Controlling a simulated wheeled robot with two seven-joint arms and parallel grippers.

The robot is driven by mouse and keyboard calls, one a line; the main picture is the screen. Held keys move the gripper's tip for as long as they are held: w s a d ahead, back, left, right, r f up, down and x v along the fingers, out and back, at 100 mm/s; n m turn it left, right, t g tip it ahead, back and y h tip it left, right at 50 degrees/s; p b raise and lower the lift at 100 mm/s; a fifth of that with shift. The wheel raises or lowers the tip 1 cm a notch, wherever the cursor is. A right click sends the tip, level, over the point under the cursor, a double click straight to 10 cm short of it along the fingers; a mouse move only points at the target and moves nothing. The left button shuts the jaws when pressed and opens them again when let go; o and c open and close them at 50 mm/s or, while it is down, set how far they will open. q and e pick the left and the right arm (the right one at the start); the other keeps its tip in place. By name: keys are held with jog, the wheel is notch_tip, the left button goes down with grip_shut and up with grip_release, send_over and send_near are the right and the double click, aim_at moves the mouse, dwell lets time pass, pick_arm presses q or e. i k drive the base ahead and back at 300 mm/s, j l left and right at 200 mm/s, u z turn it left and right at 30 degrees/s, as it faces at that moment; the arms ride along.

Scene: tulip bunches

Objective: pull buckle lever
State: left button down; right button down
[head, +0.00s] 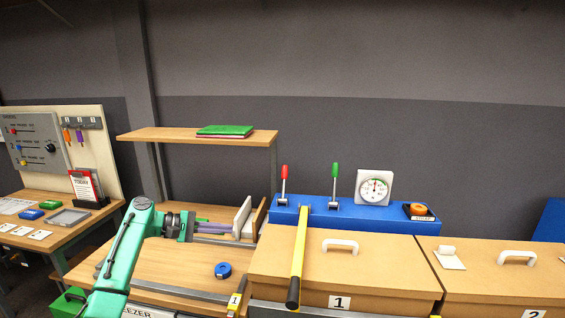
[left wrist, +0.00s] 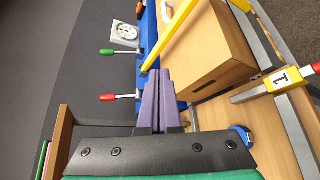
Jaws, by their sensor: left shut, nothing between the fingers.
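A long yellow lever (head: 299,250) with a black grip (head: 293,294) runs from the blue console (head: 345,215) forward over the box marked 1. Its yellow bar also shows at the top of the left wrist view (left wrist: 172,30). A red-knobbed lever (head: 284,180) and a green-knobbed lever (head: 334,180) stand upright on the console. My left gripper (head: 230,229) is left of the console, above the wooden bench, with its purple fingers closed and empty. The fingers (left wrist: 158,74) show together in the left wrist view, apart from the yellow bar. My right gripper is not in view.
A round dial (head: 374,188) and an orange tape roll (head: 418,210) sit on the console. White and wooden upright panels (head: 242,217) stand by my left fingers. A blue tape roll (head: 223,270) lies on the bench. A shelf (head: 170,134) holds a green folder.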

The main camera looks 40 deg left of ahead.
aim_at(284, 174)
jog(key=i+j, duration=0.95)
jog(key=i, duration=0.2)
